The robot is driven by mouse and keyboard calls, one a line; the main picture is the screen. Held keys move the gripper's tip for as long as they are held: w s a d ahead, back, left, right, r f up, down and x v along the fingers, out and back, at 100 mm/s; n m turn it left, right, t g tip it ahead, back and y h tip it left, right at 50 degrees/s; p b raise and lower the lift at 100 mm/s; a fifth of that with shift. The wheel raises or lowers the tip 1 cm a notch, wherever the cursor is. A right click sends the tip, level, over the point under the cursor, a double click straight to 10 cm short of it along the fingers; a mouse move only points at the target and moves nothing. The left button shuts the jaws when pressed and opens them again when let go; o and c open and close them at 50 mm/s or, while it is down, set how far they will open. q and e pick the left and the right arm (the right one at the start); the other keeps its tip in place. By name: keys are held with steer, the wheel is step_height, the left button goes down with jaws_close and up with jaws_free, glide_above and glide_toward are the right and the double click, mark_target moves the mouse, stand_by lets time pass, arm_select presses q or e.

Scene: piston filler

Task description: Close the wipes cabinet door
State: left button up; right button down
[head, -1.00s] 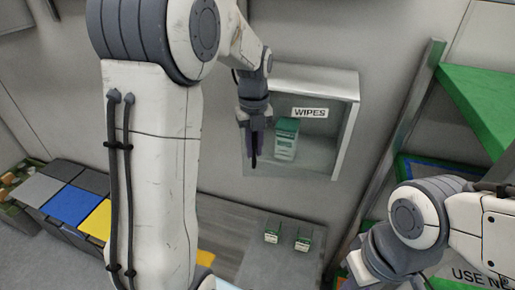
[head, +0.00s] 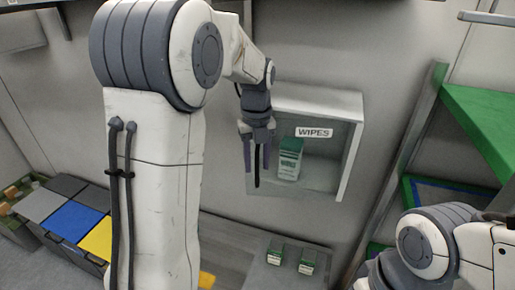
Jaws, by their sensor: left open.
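The wipes cabinet (head: 348,160) is a pale box on the grey wall, right of centre, with a white frame along its top and right side. A WIPES label (head: 314,132) shows across its front, seemingly on a see-through door; how far the door stands open I cannot tell. A green and white wipes pack (head: 289,160) stands inside. My left gripper (head: 257,165) is open and empty, pointing down in front of the cabinet's left part. Whether it touches the door is unclear. My right arm enters at the lower right; its gripper is out of view.
Two small green and white packs (head: 275,254) sit on the grey counter (head: 252,270) below the cabinet. Blue (head: 72,221), yellow and grey bins stand at lower left. A green shelf (head: 482,120) with a slanted metal post is at right.

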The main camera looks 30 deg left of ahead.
arm_select(q)
step_height(320, 180, up, 8)
steer(key=shift+f+b, duration=0.2)
steer(key=shift+b, duration=0.6)
steer(key=shift+r, duration=0.55)
steer(key=shift+c, duration=0.3)
